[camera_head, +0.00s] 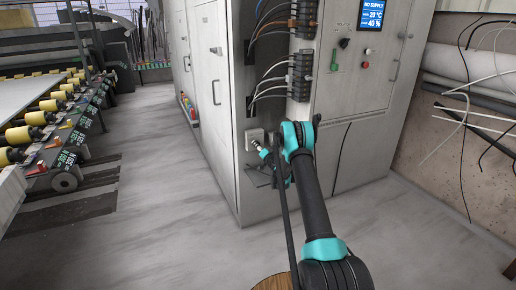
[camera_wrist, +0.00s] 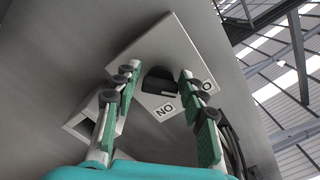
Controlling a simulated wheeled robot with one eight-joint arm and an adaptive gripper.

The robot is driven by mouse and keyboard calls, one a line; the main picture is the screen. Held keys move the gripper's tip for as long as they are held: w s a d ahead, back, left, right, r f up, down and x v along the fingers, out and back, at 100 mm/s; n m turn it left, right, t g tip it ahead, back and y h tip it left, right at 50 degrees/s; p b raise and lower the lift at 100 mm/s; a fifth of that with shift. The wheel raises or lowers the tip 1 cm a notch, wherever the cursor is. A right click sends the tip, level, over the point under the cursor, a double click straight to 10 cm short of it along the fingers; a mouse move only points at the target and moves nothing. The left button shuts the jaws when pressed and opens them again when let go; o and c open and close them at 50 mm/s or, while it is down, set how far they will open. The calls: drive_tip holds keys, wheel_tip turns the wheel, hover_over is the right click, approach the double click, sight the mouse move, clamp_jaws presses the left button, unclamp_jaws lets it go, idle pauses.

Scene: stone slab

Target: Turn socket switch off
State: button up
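The socket switch (camera_wrist: 160,85) is a dark rocker set in a light square plate (camera_wrist: 155,45) on the grey cabinet wall.
A box with a dark opening (camera_wrist: 85,128) sits beside the plate, behind the left finger. The tall grey cabinet (camera_head: 215,110) carries wired terminal blocks (camera_head: 302,75) and a blue display (camera_head: 372,13). A roller conveyor (camera_head: 45,117) stands at left. The floor (camera_head: 150,210) between is clear.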

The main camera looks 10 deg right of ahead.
drive_tip(key=shift+o, duration=0.7)
drive_tip(key=v, duration=1.2)
drive_tip(key=shift+r, duration=0.1)
